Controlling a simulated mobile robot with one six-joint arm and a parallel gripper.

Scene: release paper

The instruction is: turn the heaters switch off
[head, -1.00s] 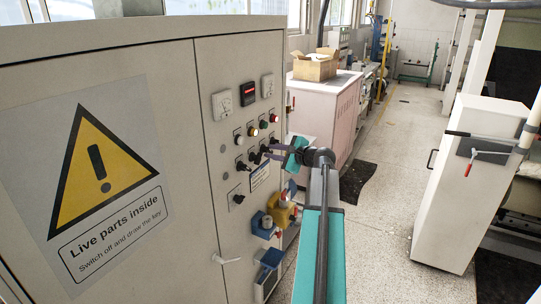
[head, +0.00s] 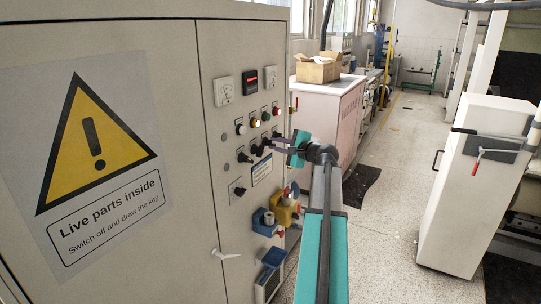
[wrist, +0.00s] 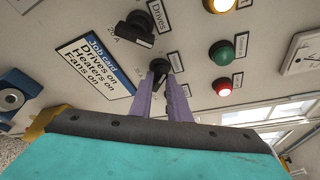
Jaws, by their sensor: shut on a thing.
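A grey cabinet (head: 210,180) carries a row of black rotary switches (head: 244,157) below a row of lamps. My gripper (head: 275,146) reaches the right part of this row from the right. In the wrist view its two purple fingers (wrist: 161,78) are closed around a small black switch knob (wrist: 159,65). Small labels sit beside the switches, but I cannot read which one is the heaters switch. A job card (wrist: 95,64) beside the held knob reads "Drives on, Heaters on, Fans on". Another black switch (wrist: 134,29) sits above it in the wrist view.
A red lamp (wrist: 222,87) and a green lamp (wrist: 222,54) are close to the right of the fingers. Blue and yellow sockets (head: 284,213) stick out below the switches. A pinkish cabinet with a cardboard box (head: 318,68) stands behind.

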